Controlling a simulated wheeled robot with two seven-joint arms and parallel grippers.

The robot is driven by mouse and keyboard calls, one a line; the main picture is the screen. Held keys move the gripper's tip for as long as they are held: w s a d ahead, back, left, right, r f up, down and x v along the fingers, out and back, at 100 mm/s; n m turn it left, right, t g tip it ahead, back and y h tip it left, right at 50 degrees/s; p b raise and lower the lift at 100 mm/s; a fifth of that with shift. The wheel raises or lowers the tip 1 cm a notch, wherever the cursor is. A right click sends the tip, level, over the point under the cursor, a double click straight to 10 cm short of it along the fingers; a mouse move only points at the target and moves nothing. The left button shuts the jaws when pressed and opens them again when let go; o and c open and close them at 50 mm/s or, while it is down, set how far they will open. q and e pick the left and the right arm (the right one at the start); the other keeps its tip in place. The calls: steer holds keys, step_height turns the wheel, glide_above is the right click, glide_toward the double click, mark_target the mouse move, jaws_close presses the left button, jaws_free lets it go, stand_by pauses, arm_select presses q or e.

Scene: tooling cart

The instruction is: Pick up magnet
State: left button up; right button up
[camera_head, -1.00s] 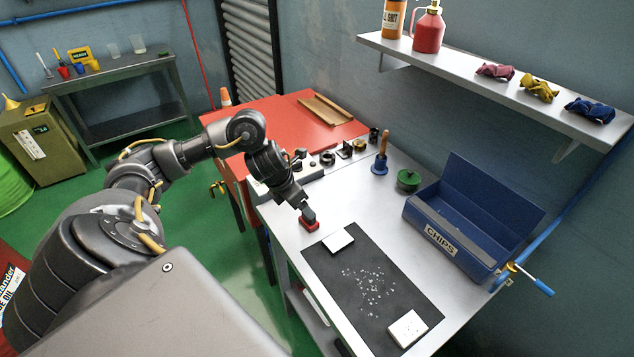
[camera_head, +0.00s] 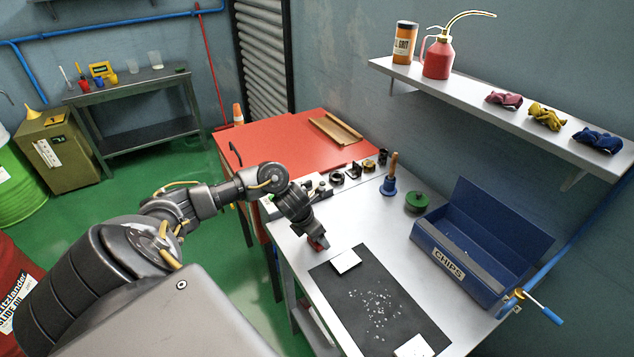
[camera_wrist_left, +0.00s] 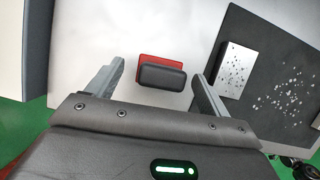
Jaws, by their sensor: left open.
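The magnet is a small red block with a dark grey handle on top. It stands on the light bench top by the bench's left edge, and in the head view (camera_head: 320,244) it is partly hidden by my left gripper (camera_head: 313,236). In the left wrist view the magnet (camera_wrist_left: 162,76) shows between the two spread fingers of the left gripper (camera_wrist_left: 158,71), with a gap on both sides. The left gripper is open and holds nothing. My right gripper is not in view.
A dark mat (camera_head: 372,305) with metal chips and white blocks lies right of the magnet. A blue open box labelled CHIPS (camera_head: 448,262), a green round item (camera_head: 417,202) and a wooden-handled brush (camera_head: 390,180) stand farther back. Small tooling parts (camera_head: 352,170) line the back left.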

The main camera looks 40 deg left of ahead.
arm_select(q)
steer(key=shift+x, duration=1)
steer(key=c, duration=1.2)
steer(key=shift+c, duration=0.2)
steer(key=shift+r, duration=0.1)
